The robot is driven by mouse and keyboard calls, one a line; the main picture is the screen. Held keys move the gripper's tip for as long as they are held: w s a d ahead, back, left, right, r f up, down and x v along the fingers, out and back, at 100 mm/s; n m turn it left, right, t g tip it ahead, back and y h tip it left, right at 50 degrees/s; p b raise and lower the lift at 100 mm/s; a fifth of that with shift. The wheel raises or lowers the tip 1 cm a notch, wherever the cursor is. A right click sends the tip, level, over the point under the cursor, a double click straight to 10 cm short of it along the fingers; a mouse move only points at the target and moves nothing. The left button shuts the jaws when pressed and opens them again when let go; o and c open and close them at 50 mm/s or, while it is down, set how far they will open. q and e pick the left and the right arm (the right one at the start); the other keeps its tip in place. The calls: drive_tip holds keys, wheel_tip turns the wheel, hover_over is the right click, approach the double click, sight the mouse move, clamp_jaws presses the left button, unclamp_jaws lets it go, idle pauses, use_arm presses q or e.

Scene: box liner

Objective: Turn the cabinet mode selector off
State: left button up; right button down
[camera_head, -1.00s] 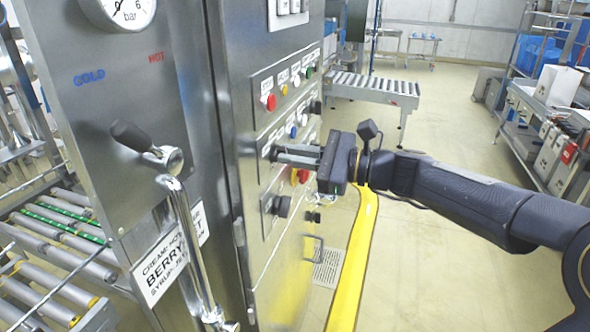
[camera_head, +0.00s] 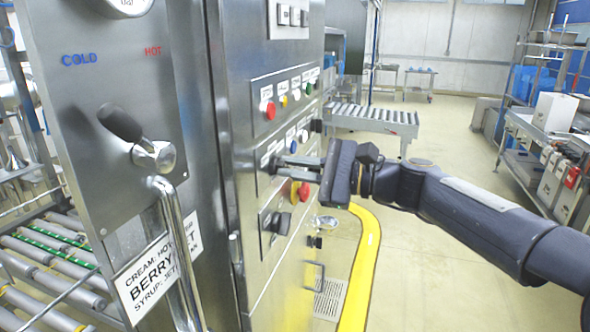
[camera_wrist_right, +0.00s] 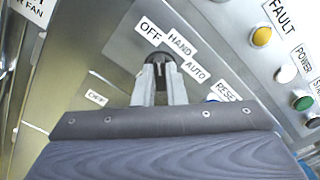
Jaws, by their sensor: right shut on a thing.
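The mode selector is a black rotary knob (camera_wrist_right: 158,60) on the steel cabinet panel, with OFF, HAND and AUTO labels fanned around it in the right wrist view. My right gripper (camera_wrist_right: 161,75) is shut on this knob, one finger on each side. The knob's upper end lies below the OFF and HAND labels; its pointer is too small to read. In the head view my right gripper (camera_head: 281,165) reaches the panel from the right, and its fingers mostly hide the knob. My left gripper is not in view.
A red and yellow button (camera_head: 301,191) and another dark knob (camera_head: 277,222) sit just below the gripper. A lever handle (camera_head: 150,150) stands out from the panel at left. A roller conveyor (camera_head: 372,117) stands behind; the floor right of the cabinet is open.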

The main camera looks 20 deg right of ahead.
drive_tip(key=c, duration=1.5)
unclamp_jaws()
drive_tip(key=b+v, duration=0.1)
drive_tip(key=v, duration=0.6)
drive_tip(key=shift+s+d, duration=0.25)
drive_tip(key=shift+d, duration=0.1)
drive_tip(key=s+f+n+g+h+p, duration=0.1)
drive_tip(key=s+f+n+h, duration=0.2)
drive_tip(key=s+f, duration=0.4)
drive_tip(key=s+f+n+g+h+p, duration=0.1)
drive_tip(key=s+f+n+h, duration=0.3)
drive_tip(key=s+f+n, duration=0.2)
drive_tip(key=s+a+f+n+g+h, duration=0.1)
drive_tip(key=s+f+n+h, duration=0.3)
drive_tip(key=s+f, duration=0.6)
wheel_tip(320, 180, down, 2)
drive_tip(key=shift+f+n+g+p, duration=0.15)
drive_tip(key=shift+n+g+p, duration=0.25)
drive_tip(key=shift+n+g, duration=0.15)
